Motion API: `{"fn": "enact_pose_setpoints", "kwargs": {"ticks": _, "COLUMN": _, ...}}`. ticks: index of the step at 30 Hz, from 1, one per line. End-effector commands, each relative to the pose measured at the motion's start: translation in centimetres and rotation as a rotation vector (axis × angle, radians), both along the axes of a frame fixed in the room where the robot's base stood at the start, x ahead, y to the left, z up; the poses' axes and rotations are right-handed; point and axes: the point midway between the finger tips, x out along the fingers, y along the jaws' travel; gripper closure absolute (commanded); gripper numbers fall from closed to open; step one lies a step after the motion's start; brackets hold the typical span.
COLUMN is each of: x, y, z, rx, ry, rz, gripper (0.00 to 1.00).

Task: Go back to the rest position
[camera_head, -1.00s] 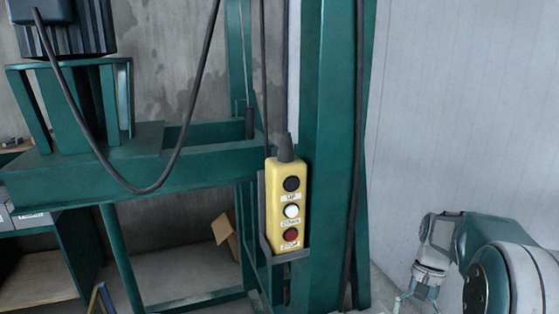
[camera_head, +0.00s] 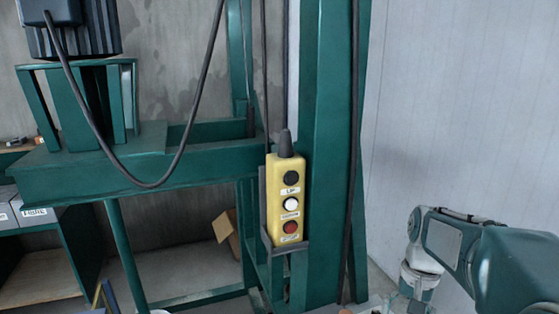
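My arm shows at the lower right of the head view, folded and pointing down. My gripper (camera_head: 418,305) hangs below its wrist at the bottom edge, mostly cut off, so its fingers cannot be made out. It is to the right of the green post and apart from the yellow control box (camera_head: 289,205). The box hangs upright in a holder on the post, with a black, a white and a red button.
A green steel frame (camera_head: 200,165) with a dark motor (camera_head: 70,35) fills the left and middle. A black cable (camera_head: 150,187) loops across it. A cardboard box (camera_head: 227,228) lies behind. Shelves with grey bins (camera_head: 35,215) are at the left. A pale wall (camera_head: 460,110) stands at the right.

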Motion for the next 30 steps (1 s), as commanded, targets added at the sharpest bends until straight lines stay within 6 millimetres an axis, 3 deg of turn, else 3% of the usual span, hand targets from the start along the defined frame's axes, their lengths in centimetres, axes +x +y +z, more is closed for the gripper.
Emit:
{"fn": "enact_pose_setpoints", "kwargs": {"ticks": 4, "x": -2.4, "y": 2.3, "z": 2.2, "rx": -0.038, "ry": -0.115, "rz": 0.076, "gripper": 0.09}}
{"fn": "enact_pose_setpoints", "kwargs": {"ticks": 12, "x": -7.2, "y": 5.6, "z": 4.4, "rx": -0.102, "ry": -0.326, "rz": 0.219, "gripper": 0.09}}
{"fn": "enact_pose_setpoints", "kwargs": {"ticks": 21, "x": -12.2, "y": 8.2, "z": 4.7, "rx": -0.159, "ry": -0.552, "rz": 0.367, "gripper": 0.09}}
{"fn": "enact_pose_setpoints", "kwargs": {"ticks": 30, "x": -13.7, "y": 8.9, "z": 4.4, "rx": -0.178, "ry": -0.634, "rz": 0.418, "gripper": 0.09}}
